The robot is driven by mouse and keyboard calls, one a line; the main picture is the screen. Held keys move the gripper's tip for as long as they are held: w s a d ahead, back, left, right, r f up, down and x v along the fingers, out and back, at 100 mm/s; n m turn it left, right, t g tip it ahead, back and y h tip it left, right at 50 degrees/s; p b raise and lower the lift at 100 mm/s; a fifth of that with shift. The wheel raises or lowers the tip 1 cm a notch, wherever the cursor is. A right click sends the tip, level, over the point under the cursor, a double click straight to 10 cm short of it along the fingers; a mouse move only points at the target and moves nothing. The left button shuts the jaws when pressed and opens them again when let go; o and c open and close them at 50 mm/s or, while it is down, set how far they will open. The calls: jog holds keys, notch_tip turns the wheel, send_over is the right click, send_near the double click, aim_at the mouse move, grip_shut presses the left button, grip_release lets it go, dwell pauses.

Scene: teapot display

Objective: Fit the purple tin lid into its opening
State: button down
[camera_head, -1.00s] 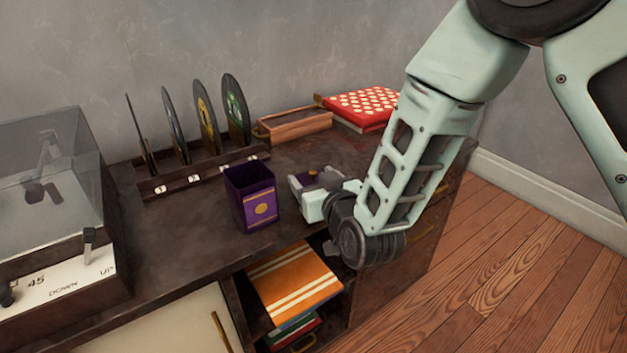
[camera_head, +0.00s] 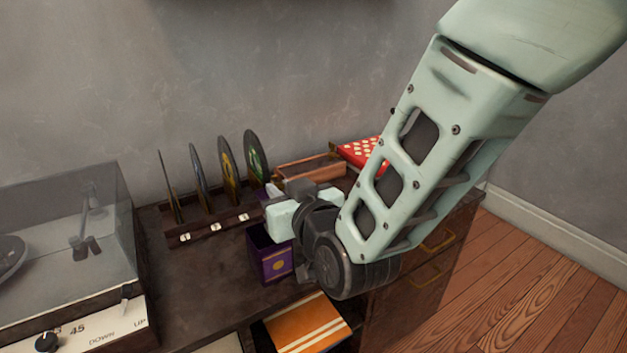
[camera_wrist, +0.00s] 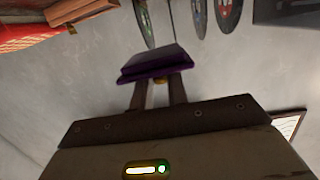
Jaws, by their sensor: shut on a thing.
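The purple tin lid (camera_wrist: 155,60) shows in the wrist view, with a small gold knob on the side facing my fingers. My gripper (camera_wrist: 159,84) is shut on that knob and holds the lid clear of any surface. In the head view my gripper (camera_head: 281,213) is above the purple tin (camera_head: 270,262), and the lid is hidden from that side. The tin is an upright square box with a gold emblem. It stands on the dark cabinet top (camera_head: 205,280), and my gripper covers part of its open top.
A rack with several upright records (camera_head: 228,170) stands close behind the tin. A wooden tray (camera_head: 308,168) and a red polka-dot box (camera_head: 360,154) are at the back right. A record player (camera_head: 65,255) is at the left. An orange striped item (camera_head: 305,322) sits below the top.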

jog(key=shift+s+a+r+p, duration=0.45)
jog(key=shift+s+a+r, duration=0.5)
jog(key=shift+s+a, duration=0.2)
jog(key=shift+f+b, duration=1.7)
jog(key=shift+f, duration=0.8)
jog(key=shift+f+b, duration=0.2)
jog(key=shift+b, duration=0.25)
jog(key=shift+f+b, duration=0.35)
jog(key=shift+b, duration=0.05)
jog(key=shift+f+b, duration=0.25)
jog(key=shift+b, duration=0.1)
jog(key=shift+f+b, duration=0.35)
jog(key=shift+b, duration=0.05)
jog(key=shift+f+b, duration=0.25)
jog(key=shift+b, duration=0.1)
